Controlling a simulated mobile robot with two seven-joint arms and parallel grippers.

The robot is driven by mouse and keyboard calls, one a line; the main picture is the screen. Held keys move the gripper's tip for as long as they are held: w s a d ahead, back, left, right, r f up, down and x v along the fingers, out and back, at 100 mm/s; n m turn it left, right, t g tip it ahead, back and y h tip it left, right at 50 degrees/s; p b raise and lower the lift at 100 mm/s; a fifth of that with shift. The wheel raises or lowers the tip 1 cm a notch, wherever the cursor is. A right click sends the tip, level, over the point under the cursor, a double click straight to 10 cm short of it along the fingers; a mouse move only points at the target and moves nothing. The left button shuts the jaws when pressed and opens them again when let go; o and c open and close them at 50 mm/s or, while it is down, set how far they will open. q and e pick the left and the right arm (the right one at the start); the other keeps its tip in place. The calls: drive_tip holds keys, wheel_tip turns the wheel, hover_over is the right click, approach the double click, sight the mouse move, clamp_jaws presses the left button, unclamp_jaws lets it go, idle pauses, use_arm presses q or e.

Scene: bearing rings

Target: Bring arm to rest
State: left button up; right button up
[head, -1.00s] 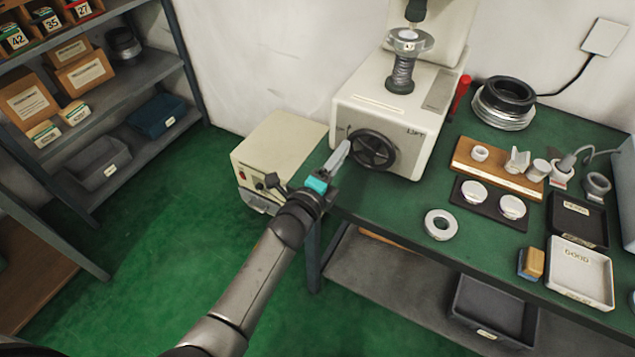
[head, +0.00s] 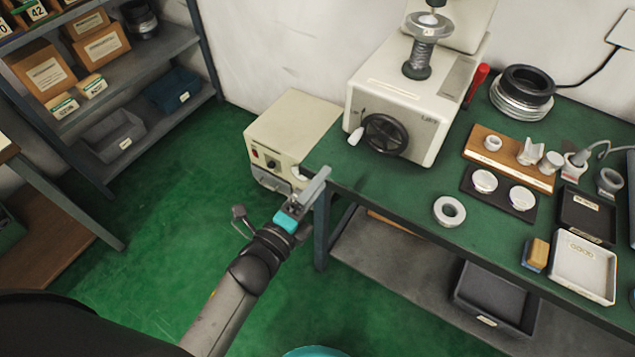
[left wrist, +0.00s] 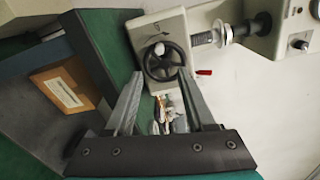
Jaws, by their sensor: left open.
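My left gripper (head: 312,182) is open and empty, held over the floor beside the bench's left front corner. Its two fingers stand apart in the left wrist view (left wrist: 160,85), with nothing between them. Beyond them is the press (head: 420,85) with its black handwheel (head: 385,134) and white knob (head: 355,137). The handwheel also shows in the left wrist view (left wrist: 163,62). The gripper is apart from the wheel. My right gripper is in neither view.
The green bench (head: 390,190) holds a ring (head: 449,211), a wooden fixture board (head: 510,160), a dark tray (head: 588,214) and a white tray (head: 583,267). A beige box (head: 290,140) stands behind the gripper. A shelf (head: 150,65) is at left. Green floor between is clear.

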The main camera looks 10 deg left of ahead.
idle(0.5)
use_arm(q)
drive_tip(key=s+a+f+n+g+y, duration=0.3)
drive_tip(key=s+f+n, duration=0.35)
drive_tip(key=f, duration=0.75)
drive_tip(key=s+a+f+n+g+y, duration=0.15)
drive_tip(key=s+f+n+g, duration=0.45)
drive_tip(key=f, duration=0.7)
drive_tip(key=s+a+f+n+g, duration=0.1)
drive_tip(key=s+f+n+g, duration=0.1)
drive_tip(key=s, duration=0.5)
drive_tip(key=s+a+f+n+g, duration=0.2)
drive_tip(key=s+f, duration=0.3)
drive_tip(key=s, duration=0.3)
drive_tip(key=s+a+f+n+g, duration=0.2)
drive_tip(key=s+f+n, duration=0.2)
drive_tip(key=s, duration=0.4)
drive_tip(key=shift+s+n+g+y, duration=0.25)
drive_tip(key=shift+n+g+y, duration=0.1)
drive_tip(key=shift+g+y, duration=0.1)
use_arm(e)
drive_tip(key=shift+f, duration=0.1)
use_arm(q)
drive_tip(key=shift+d, duration=0.1)
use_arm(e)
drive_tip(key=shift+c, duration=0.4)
